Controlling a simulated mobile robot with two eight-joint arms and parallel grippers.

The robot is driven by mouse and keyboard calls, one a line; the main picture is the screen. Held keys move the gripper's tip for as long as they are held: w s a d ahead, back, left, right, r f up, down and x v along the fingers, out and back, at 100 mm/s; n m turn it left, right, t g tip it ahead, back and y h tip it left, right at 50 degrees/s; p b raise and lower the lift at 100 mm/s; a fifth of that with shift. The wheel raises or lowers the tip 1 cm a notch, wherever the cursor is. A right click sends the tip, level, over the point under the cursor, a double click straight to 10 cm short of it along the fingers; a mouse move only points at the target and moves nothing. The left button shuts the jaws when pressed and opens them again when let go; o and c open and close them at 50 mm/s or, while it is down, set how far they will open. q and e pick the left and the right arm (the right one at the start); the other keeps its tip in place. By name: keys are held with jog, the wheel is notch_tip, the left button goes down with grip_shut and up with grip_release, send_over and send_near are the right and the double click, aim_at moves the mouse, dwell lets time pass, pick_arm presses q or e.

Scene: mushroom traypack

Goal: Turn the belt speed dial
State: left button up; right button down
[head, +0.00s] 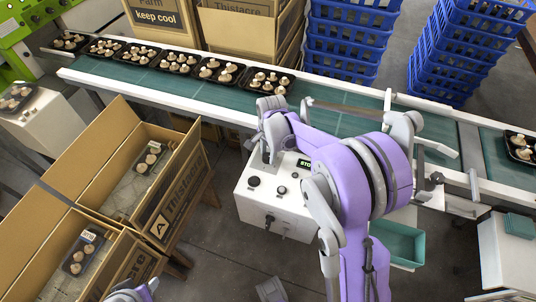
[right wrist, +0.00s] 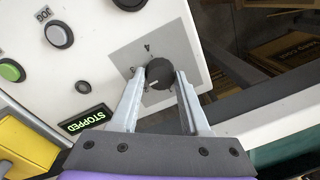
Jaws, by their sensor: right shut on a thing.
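The belt speed dial (right wrist: 160,73) is a round black knob with a white pointer mark, on a grey plate of the white control box. My right gripper (right wrist: 161,80) is shut on the dial, one finger on each side of it. In the head view the white control box (head: 300,215) stands in front of the belt, and my right arm hides the dial. A lit sign (right wrist: 86,118) on the box reads STOPPED. Only a bit of my left arm shows at the bottom left of the head view; its gripper is out of sight.
The green conveyor belt (head: 335,121) carries several black trays of mushrooms (head: 174,62) at the left. Open cartons (head: 100,160) stand at lower left, blue crates (head: 345,45) behind the belt. Round buttons (right wrist: 58,34) sit beside the dial. A teal bin (head: 400,243) stands right of the box.

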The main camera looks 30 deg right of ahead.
jog(key=m, duration=0.4)
jog(key=shift+a+m+b, duration=0.1)
jog(key=shift+m+b, duration=0.2)
jog(key=shift+b, duration=0.1)
jog(key=m, duration=0.4)
jog(key=shift+m+h+b, duration=0.3)
jog(key=shift+b, duration=0.05)
jog(key=m, duration=0.4)
jog(key=shift+m+b, duration=0.3)
jog(key=m, duration=0.4)
jog(key=shift+a+m+g, duration=0.1)
jog(key=shift+m+g, duration=0.2)
jog(key=shift+c, duration=1.9)
grip_release()
